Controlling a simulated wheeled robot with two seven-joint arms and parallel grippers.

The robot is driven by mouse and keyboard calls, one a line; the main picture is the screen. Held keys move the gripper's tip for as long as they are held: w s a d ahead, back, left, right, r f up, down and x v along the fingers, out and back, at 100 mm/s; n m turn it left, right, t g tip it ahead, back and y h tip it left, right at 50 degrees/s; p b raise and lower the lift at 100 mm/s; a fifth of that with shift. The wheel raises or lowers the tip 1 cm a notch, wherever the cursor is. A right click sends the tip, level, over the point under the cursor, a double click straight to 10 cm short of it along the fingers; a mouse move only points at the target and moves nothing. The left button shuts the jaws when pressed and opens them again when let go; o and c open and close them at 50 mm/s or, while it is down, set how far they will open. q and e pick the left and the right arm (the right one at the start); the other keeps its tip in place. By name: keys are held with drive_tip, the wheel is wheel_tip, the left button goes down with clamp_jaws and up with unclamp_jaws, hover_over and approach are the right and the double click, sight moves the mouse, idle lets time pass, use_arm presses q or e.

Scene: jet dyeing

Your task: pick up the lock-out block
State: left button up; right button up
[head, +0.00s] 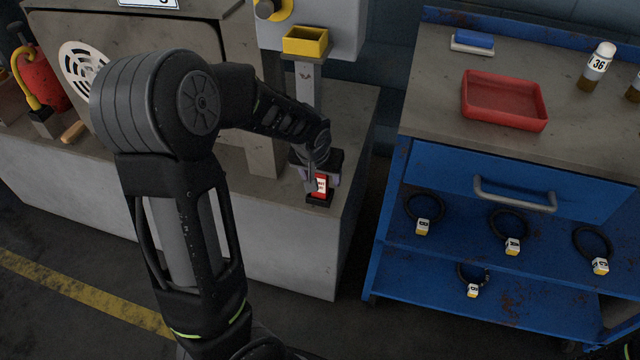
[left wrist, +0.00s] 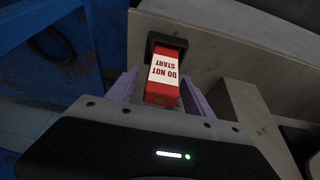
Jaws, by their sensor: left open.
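The lock-out block is red with a white "DO NOT START" label and a black end. In the head view the lock-out block (head: 320,186) stands near the front right corner of the grey ledge. In the left wrist view the lock-out block (left wrist: 163,78) lies between the two purple fingers. My left gripper (head: 318,178) is open around it, with one finger on each side; it also shows in the left wrist view (left wrist: 160,92). I cannot tell whether the fingers touch it. My right gripper is in neither view.
A grey post with a yellow tray (head: 305,42) rises behind the gripper. To the right stands a blue workbench (head: 425,180) with a red tray (head: 504,100), a blue-topped block (head: 473,41) and bottles (head: 597,66). Several tagged black rings (head: 510,225) are on its lower part. A gap separates ledge and bench.

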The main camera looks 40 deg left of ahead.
use_arm(q)
drive_tip(key=shift+c, duration=0.6)
clamp_jaws()
drive_tip(key=shift+d+r, duration=0.2)
drive_tip(key=shift+r, duration=0.45)
wheel_tip(320, 180, up, 6)
drive_tip(key=shift+r+p, duration=0.1)
drive_tip(key=shift+p, duration=0.95)
drive_tip(key=s+d+b, duration=0.1)
drive_tip(key=s+d, duration=0.2)
drive_tip(key=d, duration=0.6)
drive_tip(key=s+d+b, duration=0.1)
drive_tip(key=s+d, duration=0.3)
drive_tip(key=d, duration=0.5)
drive_tip(key=shift+d+f, duration=0.2)
drive_tip(key=shift+f, duration=0.05)
